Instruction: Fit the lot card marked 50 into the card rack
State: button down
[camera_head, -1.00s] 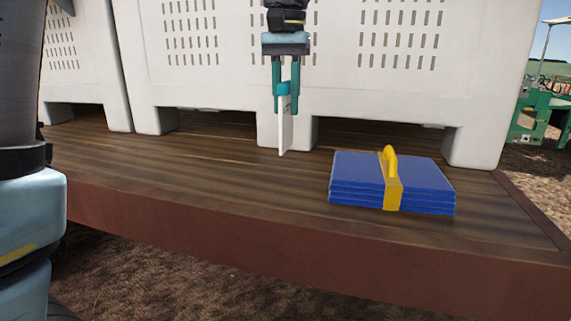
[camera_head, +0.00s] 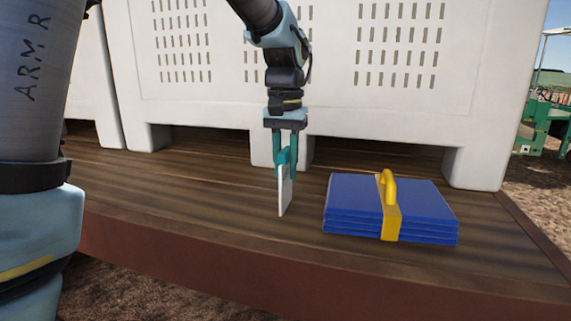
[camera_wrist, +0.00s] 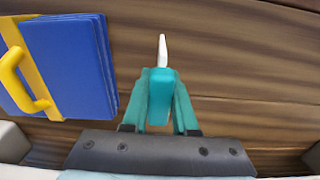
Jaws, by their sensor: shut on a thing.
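In the wrist view the card (camera_wrist: 163,50) sticks out past a teal piece (camera_wrist: 160,92) between the fingers. No mark is readable on the card. No card rack can be made out in these views.
A stack of blue folded sheets (camera_head: 350,208) with a yellow strap and handle (camera_head: 389,190) lies right of the card. A large white slatted bin (camera_head: 330,100) stands behind. The wooden deck (camera_head: 200,200) is clear to the left. Its front edge is near.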

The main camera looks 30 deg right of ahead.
jog(key=shift+f, duration=0.15)
jog(key=c, duration=0.7)
grip_release()
jog(key=shift+o, duration=0.3)
notch_tip(320, 180, up, 12)
jog(key=shift+f+b, duration=0.15)
jog(key=shift+b, duration=0.45)
jog(key=shift+o, duration=0.2)
jog(key=b, duration=0.4)
jog(key=shift+d+f, duration=0.2)
jog(key=shift+d, duration=0.15)
jog(key=shift+s+d+r+b, duration=0.1)
jog(key=shift+r+b, duration=0.15)
jog(key=shift+b, duration=0.8)
notch_tip(320, 180, down, 5)
jog(key=shift+r, duration=0.15)
jog(key=shift+a+f+p, duration=0.15)
jog(key=shift+a+f, duration=0.05)
jog(key=shift+f, duration=1.2)
jog(key=shift+a+f+p, duration=0.15)
jog(key=shift+a+f, duration=0.05)
jog(key=shift+f, duration=1.15)
